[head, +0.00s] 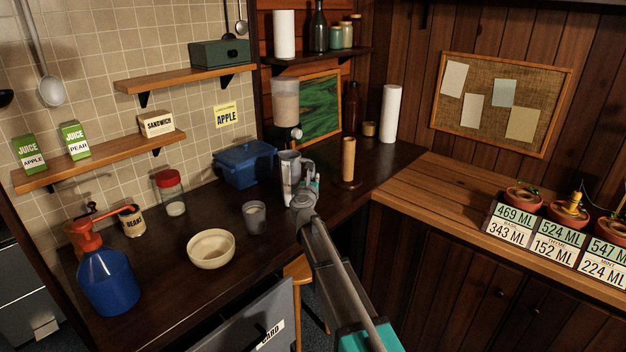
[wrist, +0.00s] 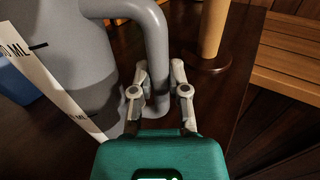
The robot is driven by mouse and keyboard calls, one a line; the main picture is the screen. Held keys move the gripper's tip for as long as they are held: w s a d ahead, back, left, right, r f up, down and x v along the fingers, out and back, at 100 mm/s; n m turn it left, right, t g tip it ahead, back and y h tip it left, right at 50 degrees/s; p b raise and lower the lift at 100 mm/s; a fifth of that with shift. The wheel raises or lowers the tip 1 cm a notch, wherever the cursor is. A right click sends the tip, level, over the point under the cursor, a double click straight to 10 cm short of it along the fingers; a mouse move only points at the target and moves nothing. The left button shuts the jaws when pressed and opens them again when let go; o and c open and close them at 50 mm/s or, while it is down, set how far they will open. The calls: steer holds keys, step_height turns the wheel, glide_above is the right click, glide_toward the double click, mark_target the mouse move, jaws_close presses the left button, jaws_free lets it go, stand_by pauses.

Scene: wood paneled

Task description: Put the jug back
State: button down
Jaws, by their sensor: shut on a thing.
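The jug (head: 288,172) is grey with a white measuring scale, and it stands upright near the back of the dark counter, below the dispenser. My gripper (head: 303,192) is at its front right side. In the wrist view the jug (wrist: 85,45) fills the left, with its scale strip facing left. My gripper (wrist: 158,78) has one finger on each side of the jug's handle (wrist: 156,50) and is shut on it. The jug's base is partly hidden, so I cannot tell whether it touches the counter.
A wall dispenser (head: 285,103) hangs just above the jug. A blue box (head: 246,163) is left of it, a grey cup (head: 254,217) and a cream bowl (head: 211,248) in front. A wooden post (head: 348,160) stands close right. Labelled potted plants (head: 566,210) line the right counter.

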steer(key=c, duration=0.6)
jaws_free()
steer(key=shift+c, duration=0.2)
steer(key=shift+r, duration=0.1)
steer(key=s+a, duration=0.1)
steer(key=s, duration=1.1)
